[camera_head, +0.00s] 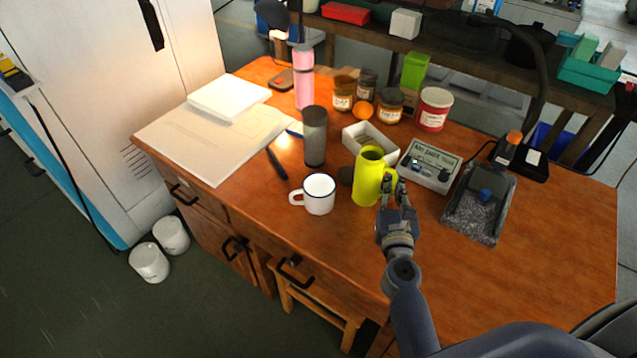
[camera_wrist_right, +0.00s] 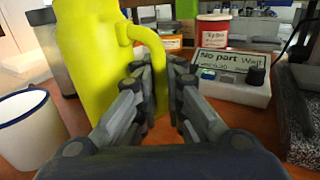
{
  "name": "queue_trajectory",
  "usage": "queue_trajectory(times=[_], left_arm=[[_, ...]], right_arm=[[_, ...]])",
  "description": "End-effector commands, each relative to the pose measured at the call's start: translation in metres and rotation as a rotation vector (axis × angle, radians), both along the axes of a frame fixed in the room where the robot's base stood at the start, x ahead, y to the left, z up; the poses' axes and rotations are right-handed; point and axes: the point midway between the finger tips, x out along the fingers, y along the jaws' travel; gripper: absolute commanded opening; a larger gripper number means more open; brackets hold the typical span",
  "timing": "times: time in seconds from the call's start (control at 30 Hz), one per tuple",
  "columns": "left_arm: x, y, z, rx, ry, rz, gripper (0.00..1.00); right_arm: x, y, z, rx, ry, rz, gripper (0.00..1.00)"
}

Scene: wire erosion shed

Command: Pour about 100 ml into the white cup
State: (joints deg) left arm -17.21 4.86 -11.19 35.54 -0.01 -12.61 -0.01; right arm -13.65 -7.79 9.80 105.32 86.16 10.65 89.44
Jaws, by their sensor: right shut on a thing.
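The white cup (camera_head: 319,195) has a dark blue rim and a handle on its left side, and stands upright on the wooden desk. It also shows at the left edge of the right wrist view (camera_wrist_right: 28,130). A yellow-green jug (camera_head: 368,176) stands close to the right of the cup, upright or nearly so. My right gripper (camera_head: 392,192) is shut on the jug's handle, which runs between the fingers in the right wrist view (camera_wrist_right: 166,85). The jug's contents and the cup's inside bottom are hidden. My left gripper is not in view.
A dark grey tumbler (camera_head: 314,137) stands behind the cup. A white open box (camera_head: 371,137) and a labelled device (camera_head: 430,166) sit behind the jug. A grey tray (camera_head: 479,205) lies to the right. The desk front (camera_head: 330,240) is clear.

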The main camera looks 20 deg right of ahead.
Motion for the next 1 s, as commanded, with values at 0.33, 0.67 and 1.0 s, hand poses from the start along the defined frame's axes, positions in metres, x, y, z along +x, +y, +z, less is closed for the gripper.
queue_trajectory(times=[0.33,0.67,1.0], left_arm=[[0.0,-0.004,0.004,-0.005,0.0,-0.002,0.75],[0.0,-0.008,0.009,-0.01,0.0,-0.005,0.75],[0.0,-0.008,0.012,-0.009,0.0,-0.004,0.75]], right_arm=[[0.001,0.004,0.012,-0.114,0.022,0.004,0.0],[0.003,0.012,0.026,-0.322,0.068,0.005,0.0],[0.006,0.026,0.034,-0.535,0.117,0.005,0.0]])
